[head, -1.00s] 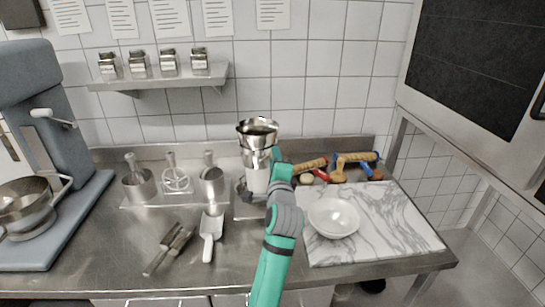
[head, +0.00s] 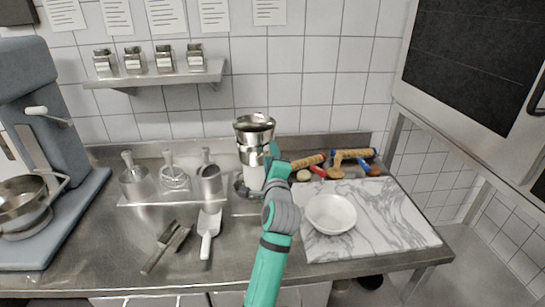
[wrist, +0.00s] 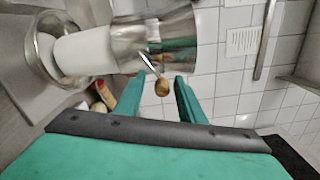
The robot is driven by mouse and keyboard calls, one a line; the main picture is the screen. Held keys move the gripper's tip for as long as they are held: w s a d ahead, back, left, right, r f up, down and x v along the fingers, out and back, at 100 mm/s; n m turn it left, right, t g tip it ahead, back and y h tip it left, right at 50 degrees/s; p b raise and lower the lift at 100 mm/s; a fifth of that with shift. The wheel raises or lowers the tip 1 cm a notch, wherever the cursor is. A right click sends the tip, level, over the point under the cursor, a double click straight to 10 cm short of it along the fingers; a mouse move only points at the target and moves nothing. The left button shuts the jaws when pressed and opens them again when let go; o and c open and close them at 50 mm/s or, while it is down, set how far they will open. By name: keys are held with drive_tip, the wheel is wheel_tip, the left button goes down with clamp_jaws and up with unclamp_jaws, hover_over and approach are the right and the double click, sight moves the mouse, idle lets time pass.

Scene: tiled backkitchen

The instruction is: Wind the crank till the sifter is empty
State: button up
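The metal sifter (head: 254,130) stands upright at the back of the counter, its rim wide and its body shiny. It also shows, tilted by the camera, in the wrist view (wrist: 178,38). A white cylindrical piece (head: 254,177) is below it, over a metal bowl (wrist: 47,45). The crank's thin metal rod ends in a round wooden knob (wrist: 162,88). My gripper (wrist: 160,80) is open at the sifter's right side, with the knob between its fingers and gaps visible on both sides. The sifter's inside is too small to read.
A white bowl (head: 331,213) sits on a marble board (head: 392,225) right of my arm. A mixer (head: 35,110) stands far left.

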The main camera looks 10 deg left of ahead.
drive_tip(key=shift+d, duration=0.15)
drive_tip(key=shift+s+d, duration=0.1)
drive_tip(key=shift+s, duration=0.2)
drive_tip(key=v, duration=1)
drive_tip(key=shift+s, duration=0.1)
drive_tip(key=w+a+n, duration=0.1)
drive_tip(key=w+n, duration=0.2)
drive_tip(key=n, duration=0.3)
drive_tip(key=w+n, duration=0.4)
drive_tip(key=n, duration=0.2)
drive_tip(key=w+a+n, duration=0.1)
drive_tip(key=w+n, duration=0.2)
drive_tip(key=n, duration=0.3)
drive_tip(key=shift+w+a+r+n, duration=0.25)
drive_tip(key=shift+w+a+n, duration=0.05)
drive_tip(key=shift+a, duration=0.1)
